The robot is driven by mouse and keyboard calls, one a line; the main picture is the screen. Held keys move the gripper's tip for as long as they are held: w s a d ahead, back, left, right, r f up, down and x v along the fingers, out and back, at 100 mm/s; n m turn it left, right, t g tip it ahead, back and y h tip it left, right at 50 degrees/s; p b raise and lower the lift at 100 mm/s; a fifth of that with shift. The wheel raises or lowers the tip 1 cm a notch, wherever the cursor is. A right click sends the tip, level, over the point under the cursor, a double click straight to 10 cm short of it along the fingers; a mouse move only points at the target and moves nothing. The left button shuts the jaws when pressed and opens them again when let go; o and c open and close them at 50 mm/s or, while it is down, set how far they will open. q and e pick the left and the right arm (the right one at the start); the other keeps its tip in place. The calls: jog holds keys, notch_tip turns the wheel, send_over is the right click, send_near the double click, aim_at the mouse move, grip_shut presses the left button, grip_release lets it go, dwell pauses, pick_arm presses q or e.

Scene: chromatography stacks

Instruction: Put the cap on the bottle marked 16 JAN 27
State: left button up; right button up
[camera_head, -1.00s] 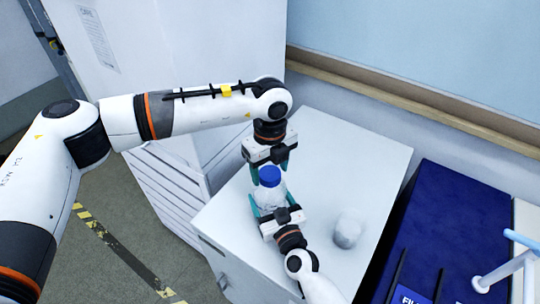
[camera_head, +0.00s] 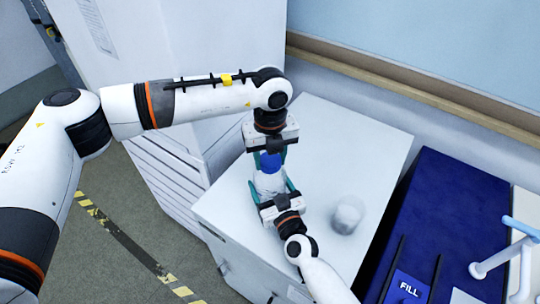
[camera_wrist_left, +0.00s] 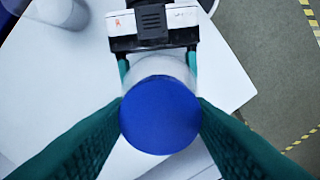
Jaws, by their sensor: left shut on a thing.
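A blue cap (camera_head: 270,162) sits over the top of a clear-white bottle (camera_head: 268,186) on the white cabinet top. In the left wrist view the cap (camera_wrist_left: 160,115) hides the bottle's mouth, so I cannot tell how far it is seated. My left gripper (camera_head: 268,158) comes from above, and its teal fingers are shut on the cap's sides. My right gripper (camera_head: 270,188) comes from the front with its fingers on both sides of the bottle's body, shut on it. The bottle stands upright. No date marking on it is readable.
A second pale, round container (camera_head: 347,214) stands on the white cabinet top (camera_head: 340,140) to the right. A dark blue mat (camera_head: 455,205) with a FILL label (camera_head: 408,288) lies further right, near a white stand. The cabinet top behind the bottle is clear.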

pick_arm(q)
jog(key=m, duration=0.7)
jog(key=shift+m, duration=0.3)
jog(key=m, duration=1.3)
jog(key=shift+m, duration=0.4)
jog(key=m, duration=0.4)
jog(key=shift+m, duration=0.3)
jog(key=m, duration=0.4)
jog(key=o, duration=1.1)
jog(key=shift+f, duration=0.1)
jog(key=shift+r, duration=2.3)
